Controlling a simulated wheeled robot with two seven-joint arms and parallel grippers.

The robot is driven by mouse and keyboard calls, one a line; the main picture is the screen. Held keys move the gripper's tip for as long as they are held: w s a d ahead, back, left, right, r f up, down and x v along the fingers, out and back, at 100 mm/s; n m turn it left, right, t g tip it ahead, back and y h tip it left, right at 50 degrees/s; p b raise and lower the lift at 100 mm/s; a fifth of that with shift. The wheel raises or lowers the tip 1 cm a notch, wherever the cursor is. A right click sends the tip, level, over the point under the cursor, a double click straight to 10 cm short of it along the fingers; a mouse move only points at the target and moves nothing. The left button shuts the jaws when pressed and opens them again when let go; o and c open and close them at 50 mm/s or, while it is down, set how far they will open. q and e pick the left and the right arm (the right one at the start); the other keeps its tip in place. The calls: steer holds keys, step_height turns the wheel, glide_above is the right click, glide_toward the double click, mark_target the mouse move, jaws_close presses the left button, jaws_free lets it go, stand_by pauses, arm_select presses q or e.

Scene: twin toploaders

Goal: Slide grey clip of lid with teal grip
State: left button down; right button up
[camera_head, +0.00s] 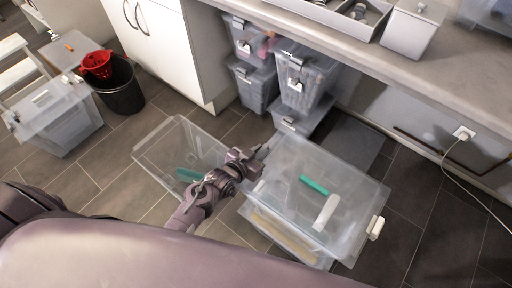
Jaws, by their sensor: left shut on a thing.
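A clear plastic box (290,232) stands on the floor at centre right. Its clear lid (345,180) carries a teal grip (314,185). A whitish handle-like part (326,212) shows near the grip, and a pale clip (376,228) is on the box's right side. My left gripper (259,158) is at the lid's upper left edge, shut on what looks like the grey clip there. The gripper mostly hides that clip, so its position along the edge cannot be told. My right gripper is not in view.
Another clear container (165,150) is at the left of my gripper, with a teal part (188,175). Stacked grey crates (303,82) stand under the worktop (465,95). A black bin (120,92) and a clear box (60,122) are at left. Tiled floor is free at lower right.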

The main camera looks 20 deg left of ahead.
arm_select(q)
steer(key=shift+d, duration=0.1)
steer(key=c, duration=1.4)
jaws_free()
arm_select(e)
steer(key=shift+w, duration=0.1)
arm_select(q)
steer(key=shift+o, duration=0.2)
steer(key=shift+s, duration=0.3)
steer(key=p+v, duration=0.1)
steer(key=v, duration=0.6)
steer(key=shift+r, duration=0.1)
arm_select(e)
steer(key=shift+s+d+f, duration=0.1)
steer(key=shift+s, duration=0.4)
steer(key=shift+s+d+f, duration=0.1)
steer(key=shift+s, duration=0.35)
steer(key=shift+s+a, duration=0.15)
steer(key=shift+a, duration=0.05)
